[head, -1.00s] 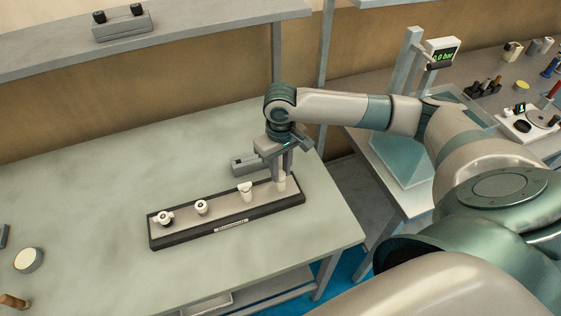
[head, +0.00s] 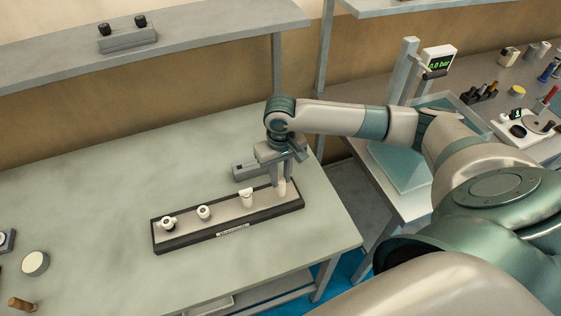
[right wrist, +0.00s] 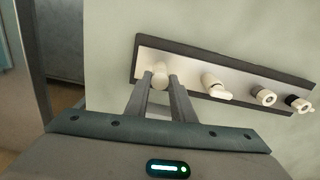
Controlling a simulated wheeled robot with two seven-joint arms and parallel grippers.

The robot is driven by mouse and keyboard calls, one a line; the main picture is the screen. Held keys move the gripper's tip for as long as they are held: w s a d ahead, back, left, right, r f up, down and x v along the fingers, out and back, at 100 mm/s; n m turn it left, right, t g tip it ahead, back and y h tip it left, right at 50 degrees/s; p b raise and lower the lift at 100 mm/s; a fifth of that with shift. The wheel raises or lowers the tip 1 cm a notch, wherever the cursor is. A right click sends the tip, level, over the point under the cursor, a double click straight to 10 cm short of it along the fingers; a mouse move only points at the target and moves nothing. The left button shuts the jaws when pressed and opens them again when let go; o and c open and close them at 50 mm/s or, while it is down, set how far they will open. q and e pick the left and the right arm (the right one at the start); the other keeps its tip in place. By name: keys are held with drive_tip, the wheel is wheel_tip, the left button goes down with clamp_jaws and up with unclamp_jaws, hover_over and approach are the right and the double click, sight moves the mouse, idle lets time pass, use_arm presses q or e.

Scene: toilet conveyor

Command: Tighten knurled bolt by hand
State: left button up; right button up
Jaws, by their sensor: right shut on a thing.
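A long board (head: 228,219) with a dark rim and pale top plate lies on the table, with several cream fittings along it. At its right end stands a cream cylindrical piece (head: 282,187), apparently the knurled bolt; its knurling is too small to make out. My right gripper (head: 281,181) points down over it and is shut on it. In the right wrist view, the bolt (right wrist: 160,75) sits between the two fingertips at the left end of the board (right wrist: 240,72). My left gripper is not in view.
Three other fittings stand along the board: a wing-shaped one (head: 246,197), a round one (head: 203,212) and a dark-centred one (head: 168,222). A small grey block (head: 245,170) lies behind the board.

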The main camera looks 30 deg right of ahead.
drive_tip(key=shift+r+m+p, duration=0.1)
drive_tip(key=shift+m+p, duration=0.5)
drive_tip(key=shift+p, duration=0.45)
drive_tip(key=shift+m, duration=0.4)
drive_tip(key=m, duration=0.3)
drive_tip(key=shift+m, duration=0.7)
drive_tip(key=m, duration=0.3)
drive_tip(key=shift+m, duration=0.3)
